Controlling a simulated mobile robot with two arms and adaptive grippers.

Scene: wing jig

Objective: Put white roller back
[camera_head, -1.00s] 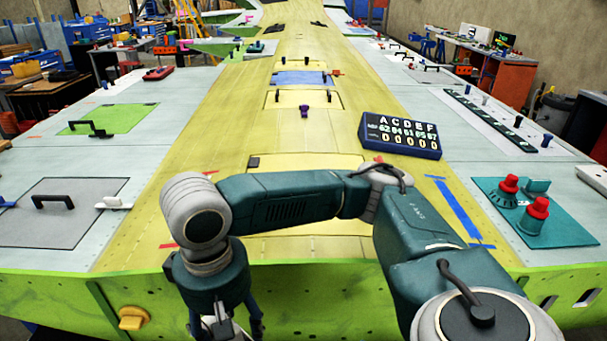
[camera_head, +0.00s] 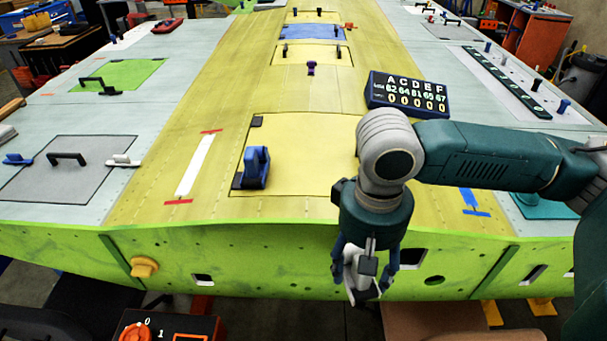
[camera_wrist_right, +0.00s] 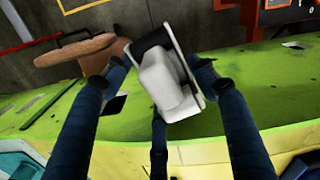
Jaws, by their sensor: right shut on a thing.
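My right gripper (camera_head: 365,278) hangs in front of the wing's near green edge, fingers pointing down. It is shut on the white roller (camera_head: 352,272). In the wrist view the white roller (camera_wrist_right: 165,85), a white body with a dark part, sits tilted between the fingers of the right gripper (camera_wrist_right: 160,75). A blue roller (camera_head: 256,166) stands on the yellow skin by a dark pad (camera_head: 239,181). A white strip (camera_head: 196,165) lies between red marks to its left. My left gripper is not in view.
A dark blue number display (camera_head: 408,95) stands on the wing beyond my right arm. Grey and green panels with black handles (camera_head: 68,158) lie at left. A red control box (camera_head: 170,328) is below the near edge. A brown seat (camera_head: 435,320) is below at right.

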